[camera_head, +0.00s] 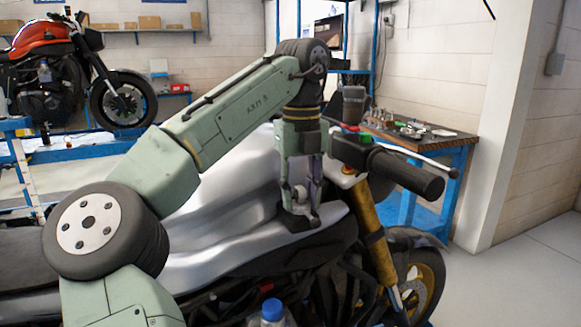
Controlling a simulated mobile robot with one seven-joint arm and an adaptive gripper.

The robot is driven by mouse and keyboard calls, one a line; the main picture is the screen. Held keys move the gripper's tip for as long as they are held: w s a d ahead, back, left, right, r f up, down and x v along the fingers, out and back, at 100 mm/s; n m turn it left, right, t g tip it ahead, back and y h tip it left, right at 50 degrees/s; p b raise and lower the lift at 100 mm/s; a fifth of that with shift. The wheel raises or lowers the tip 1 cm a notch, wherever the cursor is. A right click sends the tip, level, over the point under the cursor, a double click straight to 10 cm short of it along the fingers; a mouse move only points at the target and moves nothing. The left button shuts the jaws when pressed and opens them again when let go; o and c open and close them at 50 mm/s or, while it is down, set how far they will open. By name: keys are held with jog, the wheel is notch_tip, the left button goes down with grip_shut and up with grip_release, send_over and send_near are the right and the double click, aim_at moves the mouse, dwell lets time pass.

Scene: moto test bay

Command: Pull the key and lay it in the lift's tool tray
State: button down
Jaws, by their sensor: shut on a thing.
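My gripper (299,218) points straight down at the front of the silver motorcycle tank (240,215), just behind the handlebar. Its fingers are closed together on a small thing at the dark patch on the tank top. I take this thing to be the key, but the fingers hide it and I cannot make out its shape. I cannot tell whether it still sits in its lock. The lift's tool tray cannot be made out in this view.
The black handlebar grip (405,172) and lever stand close right of my gripper. A blue-capped bottle (272,312) is at the bottom edge. A blue workbench (455,160) with small parts stands behind right. A red motorcycle (45,45) is at the back left. Floor is clear at right.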

jog(key=c, duration=0.8)
grip_release()
